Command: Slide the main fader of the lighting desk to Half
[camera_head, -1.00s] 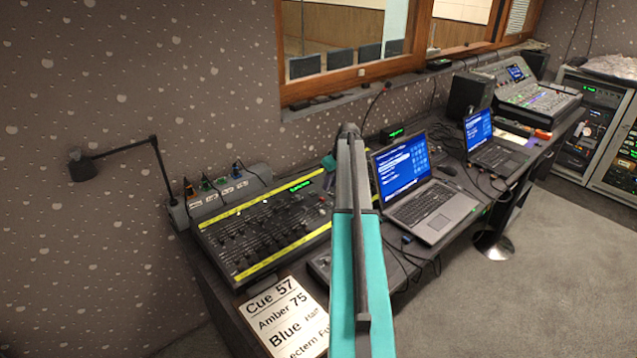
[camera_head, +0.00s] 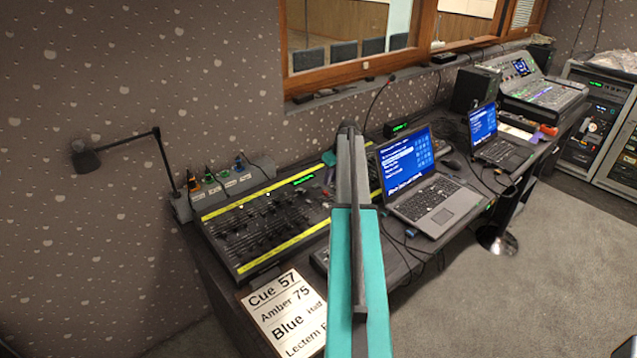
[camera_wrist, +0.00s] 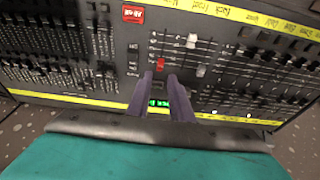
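The lighting desk (camera_head: 262,228) is a dark panel of many sliders edged with yellow label strips, on the bench left of my arm. In the wrist view the desk (camera_wrist: 232,75) fills most of the picture. A red fader knob (camera_wrist: 160,63), a white knob (camera_wrist: 191,41) and a greyish knob (camera_wrist: 201,71) stand near its middle. I cannot read which is the main fader. My gripper (camera_wrist: 161,78) has its two fingers apart, with a green display (camera_wrist: 158,102) seen between them. Its tips are near the red knob; contact cannot be told. In the head view my arm hides the desk's right end.
A sign (camera_head: 285,316) at the bench front reads Cue 57, Amber 75, Blue Half and a partly hidden Lectern line. A red button (camera_wrist: 132,13) is on the desk. A lamp (camera_head: 86,160) stands left; an open laptop (camera_head: 436,200) stands right. Carpet (camera_head: 545,290) is clear.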

